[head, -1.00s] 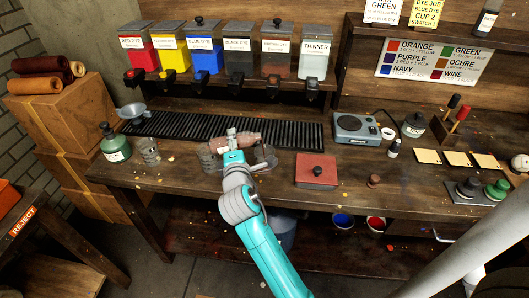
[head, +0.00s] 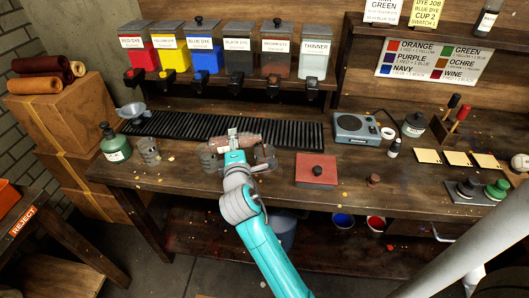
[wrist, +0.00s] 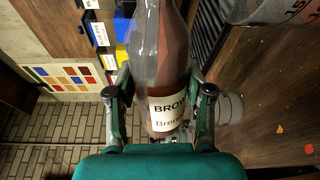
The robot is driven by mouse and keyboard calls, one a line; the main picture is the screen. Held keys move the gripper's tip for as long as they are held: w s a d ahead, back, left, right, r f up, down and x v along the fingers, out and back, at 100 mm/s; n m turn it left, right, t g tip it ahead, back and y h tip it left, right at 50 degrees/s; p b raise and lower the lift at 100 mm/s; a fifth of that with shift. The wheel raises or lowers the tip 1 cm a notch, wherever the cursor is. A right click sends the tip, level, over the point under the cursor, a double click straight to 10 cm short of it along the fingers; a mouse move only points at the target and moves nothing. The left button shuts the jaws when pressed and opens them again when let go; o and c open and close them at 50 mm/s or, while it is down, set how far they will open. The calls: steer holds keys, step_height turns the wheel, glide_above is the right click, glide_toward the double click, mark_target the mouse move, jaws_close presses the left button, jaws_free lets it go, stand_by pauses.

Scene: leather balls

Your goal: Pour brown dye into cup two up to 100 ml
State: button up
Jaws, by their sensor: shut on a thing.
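My gripper (wrist: 159,95) is shut on a clear bottle (wrist: 168,60) of reddish-brown liquid. Its label begins with "BROW"; the rest is partly hidden. In the head view my gripper (head: 238,152) holds the bottle (head: 248,139) tilted well over, above the bench left of centre. A clear graduated cup (wrist: 285,12) is cut off at the top right corner of the wrist view. I cannot read its number or tell its level. A small clear cup (head: 149,151) stands on the bench at left. My gripper hides part of the bench beneath it.
A green bottle (head: 115,143) and a funnel (head: 134,112) stand at left. A black slatted rack (head: 290,134) runs behind my gripper, below the dye dispensers (head: 203,55). A red box (head: 316,170) and a scale (head: 356,128) are to the right.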

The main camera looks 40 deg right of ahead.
steer(key=shift+f+m, duration=0.15)
steer(key=shift+m, duration=0.65)
stand_by(2.1)
